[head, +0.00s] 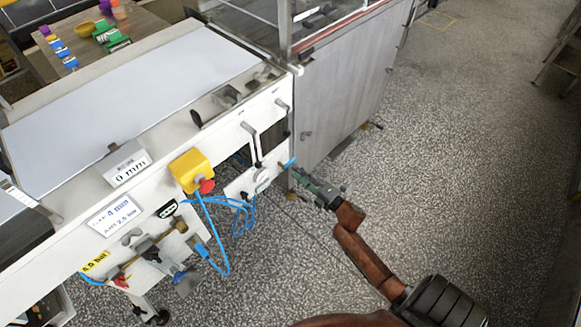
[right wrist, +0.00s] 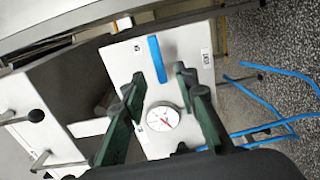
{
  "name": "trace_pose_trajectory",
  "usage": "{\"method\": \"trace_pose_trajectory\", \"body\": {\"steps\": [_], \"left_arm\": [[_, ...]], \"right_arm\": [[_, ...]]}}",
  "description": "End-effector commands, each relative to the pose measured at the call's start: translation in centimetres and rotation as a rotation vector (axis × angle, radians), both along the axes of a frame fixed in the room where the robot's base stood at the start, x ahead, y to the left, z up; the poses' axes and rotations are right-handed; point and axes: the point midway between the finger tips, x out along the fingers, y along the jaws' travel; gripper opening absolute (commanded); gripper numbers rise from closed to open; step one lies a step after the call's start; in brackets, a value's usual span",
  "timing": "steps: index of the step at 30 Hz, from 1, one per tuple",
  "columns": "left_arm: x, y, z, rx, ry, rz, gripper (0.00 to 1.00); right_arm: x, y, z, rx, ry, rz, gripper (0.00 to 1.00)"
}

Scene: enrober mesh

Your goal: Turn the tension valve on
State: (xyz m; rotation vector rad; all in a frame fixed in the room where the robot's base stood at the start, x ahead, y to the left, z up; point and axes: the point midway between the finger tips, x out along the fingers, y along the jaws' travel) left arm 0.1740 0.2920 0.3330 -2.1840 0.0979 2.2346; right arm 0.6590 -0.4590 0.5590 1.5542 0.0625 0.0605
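A small white panel carries a blue lever handle (head: 289,162) and a round white gauge (head: 262,178) with a red needle. In the right wrist view the blue lever (right wrist: 157,59) is just beyond the fingertips, and the gauge (right wrist: 162,118) shows between the fingers. I take this lever to be the tension valve; no label for it is readable. My right gripper (head: 297,173) is beside the panel at the machine's right end. My left gripper is out of view.
A yellow box with a red button (head: 190,170) sits on the machine's front. Blue hoses (head: 228,262) loop below it. Another fitting with a blue part (head: 180,277) is lower left. A grey cabinet (head: 345,120) stands behind the gripper.

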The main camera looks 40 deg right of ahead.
Motion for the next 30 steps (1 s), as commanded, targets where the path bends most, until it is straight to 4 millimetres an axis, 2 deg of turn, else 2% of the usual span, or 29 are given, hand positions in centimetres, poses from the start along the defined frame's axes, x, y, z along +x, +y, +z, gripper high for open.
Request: {"method": "trace_pose_trajectory", "body": {"steps": [1,4,10,15,30], "left_arm": [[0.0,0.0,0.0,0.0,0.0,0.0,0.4],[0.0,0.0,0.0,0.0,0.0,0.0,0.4],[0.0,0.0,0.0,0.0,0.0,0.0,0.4],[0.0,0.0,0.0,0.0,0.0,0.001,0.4],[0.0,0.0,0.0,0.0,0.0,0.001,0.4]], "right_arm": [[-1.2,-0.1,-0.1,0.0,0.001,-0.001,0.28],[-3.1,-0.3,-0.1,0.0,0.001,-0.001,0.28],[-5.4,-0.4,0.0,0.0,0.0,-0.001,0.28],[-5.9,-0.4,0.0,0.0,-0.001,0.0,0.28],[-5.8,-0.4,0.0,0.001,0.0,0.0,0.28]]}}
